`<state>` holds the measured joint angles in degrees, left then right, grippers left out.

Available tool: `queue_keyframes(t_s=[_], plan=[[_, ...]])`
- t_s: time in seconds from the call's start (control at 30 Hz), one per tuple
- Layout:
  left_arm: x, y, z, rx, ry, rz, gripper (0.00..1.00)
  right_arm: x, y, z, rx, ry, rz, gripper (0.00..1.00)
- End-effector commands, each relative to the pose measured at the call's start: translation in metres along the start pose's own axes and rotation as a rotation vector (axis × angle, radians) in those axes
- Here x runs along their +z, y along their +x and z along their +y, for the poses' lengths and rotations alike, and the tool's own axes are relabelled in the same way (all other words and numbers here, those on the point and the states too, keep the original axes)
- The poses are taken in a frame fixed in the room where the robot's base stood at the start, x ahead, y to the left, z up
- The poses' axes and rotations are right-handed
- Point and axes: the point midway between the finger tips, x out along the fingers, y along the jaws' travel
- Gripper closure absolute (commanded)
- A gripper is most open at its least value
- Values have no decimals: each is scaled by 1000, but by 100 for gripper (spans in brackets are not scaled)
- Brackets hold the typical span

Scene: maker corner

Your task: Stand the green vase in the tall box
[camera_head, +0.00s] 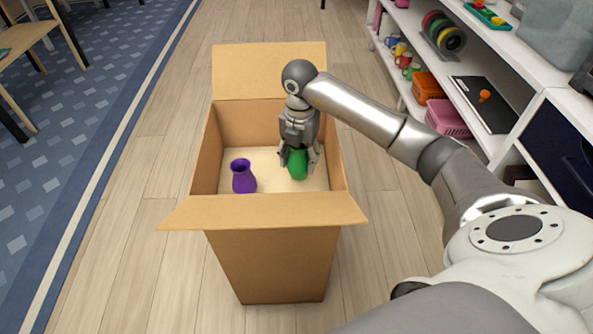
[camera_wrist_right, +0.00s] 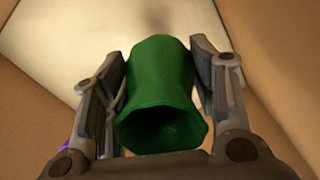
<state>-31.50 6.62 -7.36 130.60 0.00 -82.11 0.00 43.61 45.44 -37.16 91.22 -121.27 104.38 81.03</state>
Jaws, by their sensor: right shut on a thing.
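The tall cardboard box (camera_head: 270,260) stands open on the floor in front of me, with flaps folded out. The green vase (camera_head: 298,163) is inside the box's opening, right of its middle. My right gripper (camera_head: 300,158) points down into the box and is shut on the green vase. In the right wrist view the green vase (camera_wrist_right: 160,95) sits between the two fingers (camera_wrist_right: 162,90) with its open mouth toward the camera. The pale box floor shows beyond it; I cannot tell whether the vase touches that floor. My left gripper is not in view.
A purple vase (camera_head: 243,177) stands in the box, left of the green vase. A white shelf unit (camera_head: 480,60) with cups, bins and spools is at the right. A blue rug (camera_head: 70,150) lies at the left. Wooden floor around the box is clear.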

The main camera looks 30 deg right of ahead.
Motion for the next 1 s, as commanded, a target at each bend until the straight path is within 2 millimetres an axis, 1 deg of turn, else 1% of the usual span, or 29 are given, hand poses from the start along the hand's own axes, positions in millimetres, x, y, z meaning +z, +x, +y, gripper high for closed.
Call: queue_keyframes(t_s=[0.2,0.27,0.7,0.73,0.87,1.0], plan=[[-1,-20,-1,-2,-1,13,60,0,31,0,-1,0,2,71],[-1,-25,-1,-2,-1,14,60,0,36,0,-1,-1,1,71],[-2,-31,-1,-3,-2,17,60,0,42,0,0,-2,-1,71],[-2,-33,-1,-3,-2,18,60,0,41,0,0,-2,-1,43],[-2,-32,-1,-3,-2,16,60,0,41,0,0,-2,-1,27],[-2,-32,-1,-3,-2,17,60,0,41,0,0,-2,-1,26]])
